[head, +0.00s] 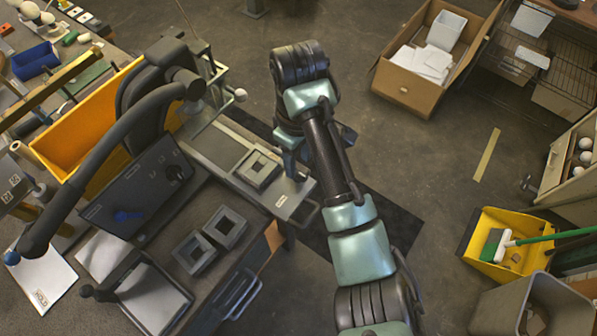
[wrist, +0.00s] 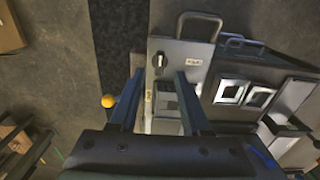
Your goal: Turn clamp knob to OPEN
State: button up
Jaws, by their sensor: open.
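The clamp knob (wrist: 158,61) is a small dark knob with a pale mark, on a grey metal plate (wrist: 174,48) in the wrist view. Its setting is too small to read. A white label (wrist: 194,62) sits to its right, its lettering unclear. My gripper (wrist: 159,73) is open and empty. Its two fingers point toward the plate, with the knob between and just beyond their tips in the picture. I cannot tell the height gap. In the head view my gripper (head: 291,160) hangs over the right end of the plate, and I cannot pick out the knob there.
A grey square frame (head: 258,169) sits on the plate; two joined frames (head: 208,239) lie on the bench nearby. A yellow bin (head: 85,135) is behind.

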aim_at(299, 172)
jog(key=shift+f, duration=1.85)
grip_shut()
